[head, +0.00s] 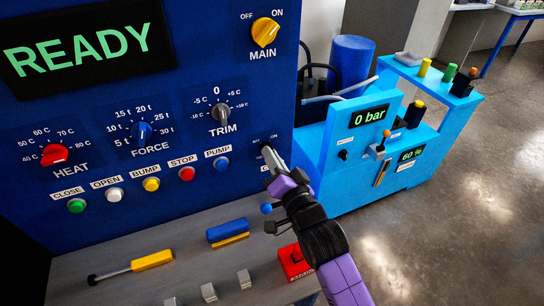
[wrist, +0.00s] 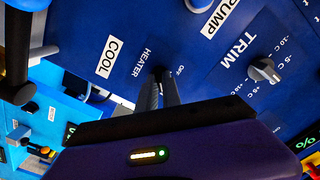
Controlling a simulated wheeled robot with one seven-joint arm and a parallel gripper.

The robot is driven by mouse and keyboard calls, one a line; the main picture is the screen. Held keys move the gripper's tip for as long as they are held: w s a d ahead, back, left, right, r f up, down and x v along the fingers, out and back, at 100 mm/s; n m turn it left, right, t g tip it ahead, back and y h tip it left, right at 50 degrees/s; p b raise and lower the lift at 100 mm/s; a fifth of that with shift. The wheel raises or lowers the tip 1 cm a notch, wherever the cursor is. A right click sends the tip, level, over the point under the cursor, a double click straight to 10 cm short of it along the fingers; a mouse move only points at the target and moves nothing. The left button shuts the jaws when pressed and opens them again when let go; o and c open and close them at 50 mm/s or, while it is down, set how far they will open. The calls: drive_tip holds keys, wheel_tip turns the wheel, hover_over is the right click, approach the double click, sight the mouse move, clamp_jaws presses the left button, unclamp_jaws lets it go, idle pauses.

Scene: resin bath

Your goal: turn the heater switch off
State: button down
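The heater switch (head: 267,144) is a small black knob at the lower right of the blue control panel, with small OFF and ON marks above it. In the wrist view the switch (wrist: 158,71) sits beside the HEATER label, with OFF printed near it. My gripper (head: 273,158) reaches up to it from the lower right. In the wrist view my gripper's two narrow fingers (wrist: 160,88) are close together, with their tips at the knob, and look closed on it. The fingertips hide much of the knob, so I cannot tell which mark it points to.
The TRIM knob (head: 220,113) and the blue PUMP button (head: 221,163) are close to the left of my gripper. A grey bench (head: 135,284) below holds a yellow-handled tool (head: 152,260), a blue-and-yellow block (head: 228,232) and a red block (head: 294,262). A light-blue unit (head: 340,185) stands at right.

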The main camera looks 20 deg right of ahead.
idle(0.4)
drive_tip(key=shift+d+n+p, duration=0.1)
drive_tip(key=shift+n+p, duration=2.7)
drive_tip(key=shift+n, duration=6.2)
drive_tip(key=c, duration=1.5)
unclamp_jaws()
drive_tip(key=shift+s, duration=0.1)
